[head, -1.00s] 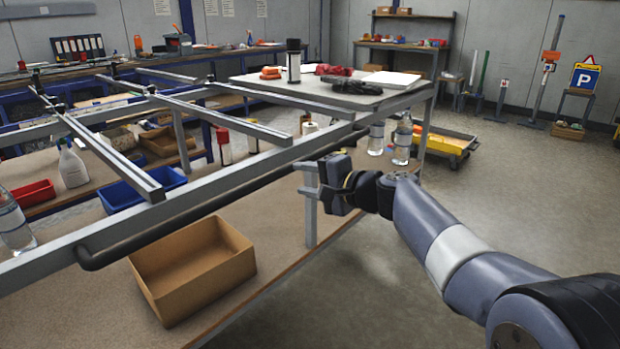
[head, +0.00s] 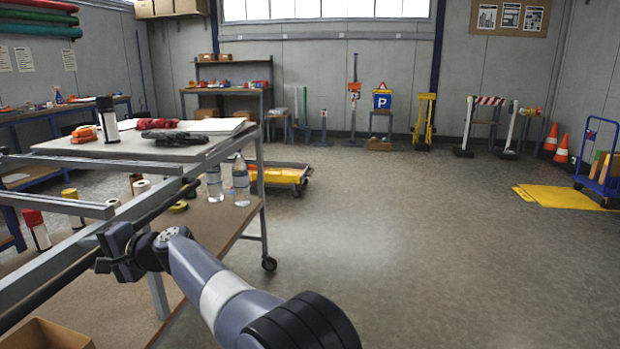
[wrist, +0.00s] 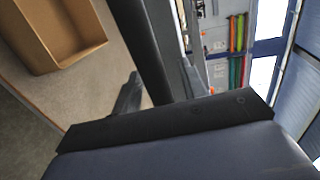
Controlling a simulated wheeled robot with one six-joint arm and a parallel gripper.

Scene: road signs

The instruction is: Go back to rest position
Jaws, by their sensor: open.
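My gripper (head: 104,254) is at the left in the head view, beside the side rail of the metal cart (head: 60,262). Its jaws are open and I see nothing held. In the wrist view the two fingers of my gripper (wrist: 160,88) stand apart at the middle. The cart's black handle bar (wrist: 143,45) shows between them. I cannot tell how near the bar is to the fingers.
The cart's top shelf holds red and black gloves (head: 182,138) and a dark cylinder (head: 108,118). Water bottles (head: 241,180) stand on the lower shelf. A cardboard box (wrist: 52,30) sits below the bar.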

